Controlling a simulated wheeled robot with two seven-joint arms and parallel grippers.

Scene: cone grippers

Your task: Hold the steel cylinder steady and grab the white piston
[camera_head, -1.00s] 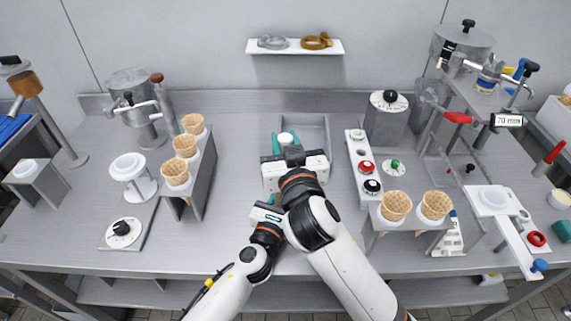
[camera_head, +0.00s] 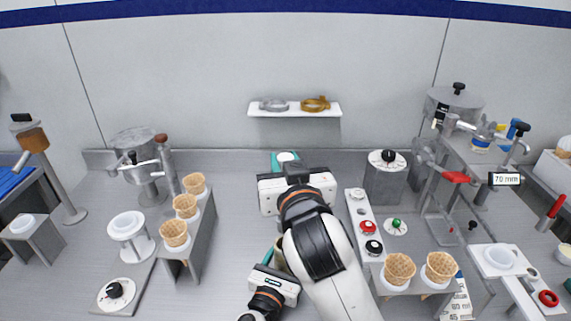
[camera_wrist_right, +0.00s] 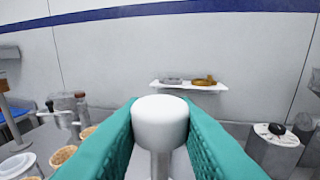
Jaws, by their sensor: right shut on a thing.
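The white piston (camera_wrist_right: 160,125) stands upright between the teal fingers of my right gripper (camera_wrist_right: 160,130) in the right wrist view, round head up with a narrower stem below. In the head view its white top (camera_head: 287,157) shows at the fingertips of my right gripper (camera_head: 287,161). My right gripper is shut on it. My left gripper (camera_head: 277,258) is lower, near the front of the counter, partly behind my right arm. A dull rounded surface beside its teal finger may be the steel cylinder, but it is mostly hidden. I cannot tell how far the left fingers are closed.
Cones in a holder (camera_head: 187,206) stand at the left, and two more cones (camera_head: 419,269) at the right. A white panel with red and black knobs (camera_head: 366,228) is close right of my right arm. A wall shelf (camera_head: 294,110) holds two rings.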

